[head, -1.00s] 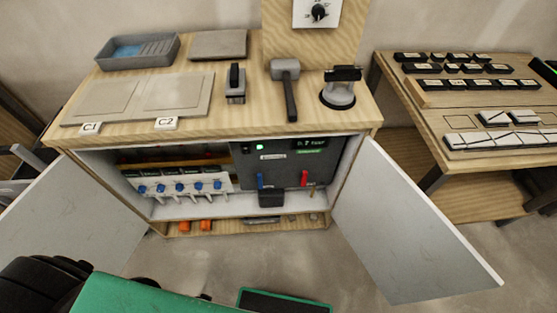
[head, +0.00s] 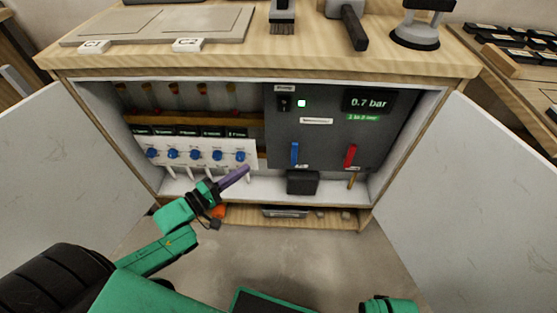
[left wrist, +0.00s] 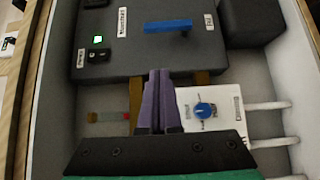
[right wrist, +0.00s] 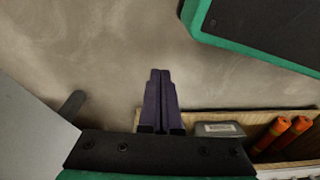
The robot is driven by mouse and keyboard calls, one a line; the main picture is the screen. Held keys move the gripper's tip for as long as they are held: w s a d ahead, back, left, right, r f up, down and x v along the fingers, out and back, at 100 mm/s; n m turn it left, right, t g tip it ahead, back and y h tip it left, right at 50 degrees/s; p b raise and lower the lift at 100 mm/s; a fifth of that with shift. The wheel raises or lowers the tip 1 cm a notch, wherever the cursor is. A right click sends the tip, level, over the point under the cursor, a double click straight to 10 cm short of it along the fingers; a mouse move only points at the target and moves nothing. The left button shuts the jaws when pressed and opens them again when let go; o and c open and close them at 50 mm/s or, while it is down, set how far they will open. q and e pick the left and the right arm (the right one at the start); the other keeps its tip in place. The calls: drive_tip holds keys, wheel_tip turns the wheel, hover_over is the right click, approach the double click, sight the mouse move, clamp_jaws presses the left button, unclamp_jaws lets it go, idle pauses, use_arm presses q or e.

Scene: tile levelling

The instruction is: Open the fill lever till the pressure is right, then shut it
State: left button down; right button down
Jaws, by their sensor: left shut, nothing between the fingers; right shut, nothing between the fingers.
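In the open cabinet a dark panel (head: 325,135) carries a blue lever (head: 294,154) and a red lever (head: 350,156), both hanging down. Their labels are too small to read. The display (head: 368,101) reads 0.7 bar, with a small green label under it. The blue lever also shows in the left wrist view (left wrist: 168,26). My left gripper (head: 246,170) is shut and empty, its purple fingertips left of and a little below the blue lever, apart from it. My right gripper (right wrist: 160,72) is shut and empty over the floor; its fingers are outside the head view.
Several blue-knobbed valves (head: 195,155) with white pipes stand left of the panel. A dark box (head: 302,182) sits under the levers. A green light (head: 301,103) is lit. The open white doors (head: 70,170) and (head: 480,190) flank the cabinet. A mallet (head: 350,22) lies on top.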

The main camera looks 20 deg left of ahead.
sight(294, 151)
use_arm(q)
drive_tip(key=shift+w, duration=0.1)
